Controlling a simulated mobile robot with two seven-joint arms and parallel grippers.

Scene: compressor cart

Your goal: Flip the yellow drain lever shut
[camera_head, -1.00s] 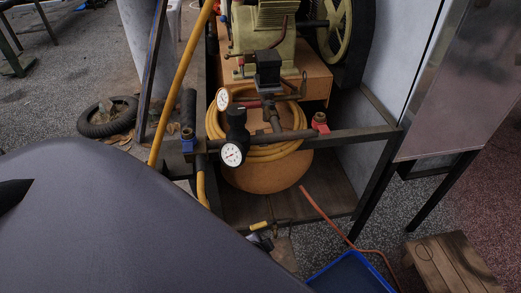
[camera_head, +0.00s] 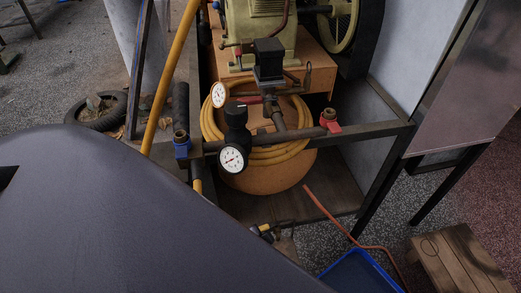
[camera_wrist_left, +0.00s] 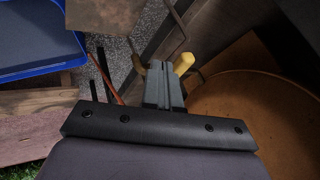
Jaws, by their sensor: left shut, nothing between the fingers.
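The yellow drain lever (camera_wrist_left: 182,63) shows in the left wrist view just beyond my left gripper's fingertips, with yellow on both sides of them. The fingers overlap its middle, and I cannot tell whether they touch it. My left gripper (camera_wrist_left: 164,82) is shut with nothing between its fingers. In the head view only a small yellow bit of the lever (camera_head: 264,228) shows below the tank, at the edge of my large dark arm link. That link hides the left gripper there. My right gripper is in neither view.
The round orange-brown tank (camera_head: 262,178) sits inside the dark cart frame (camera_head: 350,132), with a coiled yellow hose and gauges (camera_head: 232,158) above. A blue tray (camera_head: 358,272), an orange hose (camera_head: 327,213) and a wooden stool (camera_head: 455,258) are at the lower right.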

